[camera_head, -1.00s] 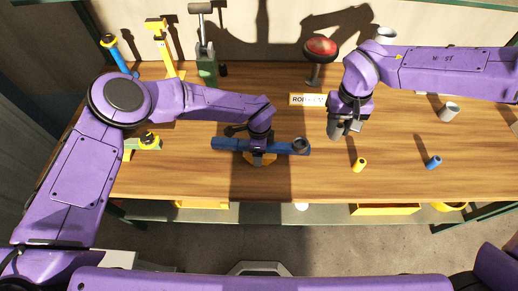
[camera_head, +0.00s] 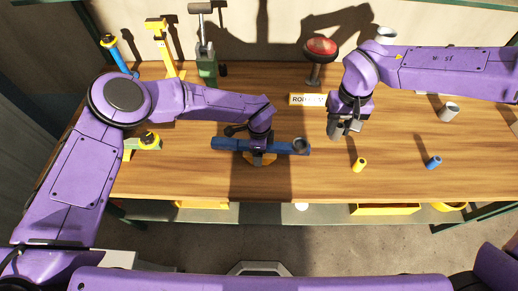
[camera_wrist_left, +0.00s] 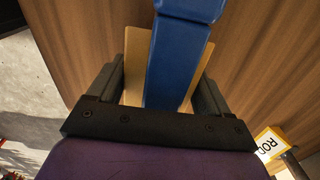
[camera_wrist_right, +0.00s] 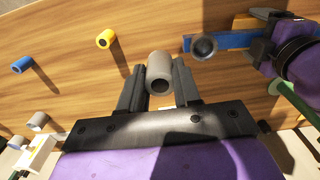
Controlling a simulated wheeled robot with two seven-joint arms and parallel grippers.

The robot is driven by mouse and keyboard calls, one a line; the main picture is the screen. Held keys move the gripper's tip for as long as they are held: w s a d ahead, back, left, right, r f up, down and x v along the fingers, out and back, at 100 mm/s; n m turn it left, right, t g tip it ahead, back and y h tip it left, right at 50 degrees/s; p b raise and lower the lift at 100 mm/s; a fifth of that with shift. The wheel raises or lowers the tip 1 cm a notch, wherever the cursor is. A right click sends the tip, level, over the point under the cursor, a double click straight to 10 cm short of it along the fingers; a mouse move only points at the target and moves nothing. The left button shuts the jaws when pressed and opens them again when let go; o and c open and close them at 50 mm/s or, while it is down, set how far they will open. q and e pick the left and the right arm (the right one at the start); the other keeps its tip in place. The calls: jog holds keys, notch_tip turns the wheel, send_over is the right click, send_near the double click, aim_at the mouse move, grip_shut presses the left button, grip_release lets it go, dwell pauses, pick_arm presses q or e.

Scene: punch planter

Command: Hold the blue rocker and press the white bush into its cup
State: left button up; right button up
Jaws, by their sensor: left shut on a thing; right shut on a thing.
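The blue rocker (camera_head: 232,144) lies across a yellow-orange block (camera_head: 262,160) on the bench. At its right end is a round grey cup (camera_head: 300,146). My left gripper (camera_head: 257,154) is shut on the rocker's middle from above; the left wrist view shows the blue bar (camera_wrist_left: 178,62) between its fingers. My right gripper (camera_head: 345,126) is shut on the white bush (camera_head: 335,130), a hollow cylinder that looks greyish here. The bush is right of the cup and apart from it. The right wrist view shows the bush (camera_wrist_right: 159,72) between the fingertips and the open cup (camera_wrist_right: 204,46) beyond.
A yellow bush (camera_head: 359,164), a blue bush (camera_head: 433,162) and a grey one (camera_head: 449,112) stand on the bench's right. A red button (camera_head: 320,48) and a green press (camera_head: 206,66) stand at the back. A label plate (camera_head: 306,99) lies behind the rocker. The front right bench is mostly clear.

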jog(key=shift+s+a+f, duration=0.1)
jog(key=shift+a+f, duration=0.05)
jog(key=shift+f, duration=0.15)
jog(key=a, duration=0.3)
jog(key=r+m, duration=0.1)
jog(key=m, duration=0.7)
send_over(300, 146)
notch_tip(300, 146, down, 10)
jog(key=shift+r, duration=0.2)
jog(key=shift+f, duration=0.1)
